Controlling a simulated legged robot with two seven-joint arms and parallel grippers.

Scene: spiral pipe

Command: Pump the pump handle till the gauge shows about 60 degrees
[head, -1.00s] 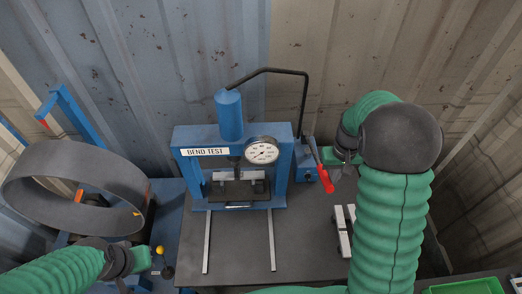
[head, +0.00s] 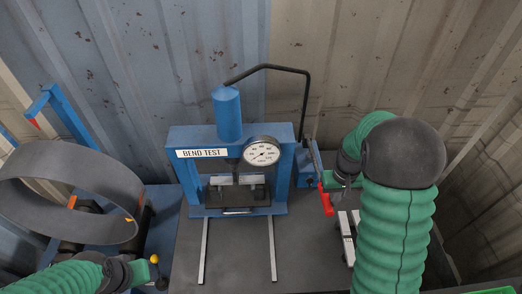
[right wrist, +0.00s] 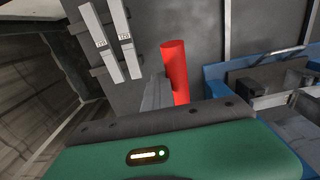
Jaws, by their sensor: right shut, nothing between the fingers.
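The blue press marked BEND TEST (head: 173,165) stands on the bench, with a round white gauge (head: 262,152) on its front. The gauge's needle is too small to read surely. The pump's lever ends in a red handle (head: 326,203), slanting down toward the front. My right gripper (head: 338,186) is at the handle's right side, its fingers partly hidden by my arm. In the right wrist view the red handle (right wrist: 175,70) stands just beyond the shut fingers (right wrist: 157,92), overlapping them; contact is unclear. My left gripper (head: 130,275) is at the lower left, its fingers not clear.
A large grey ring (head: 70,180) sits on a blue machine at the left. A lever with a yellow knob (head: 154,259) stands near my left gripper. Grey bars (head: 347,240) lie right of the press. A black hose (head: 307,90) runs behind. The bench front is clear.

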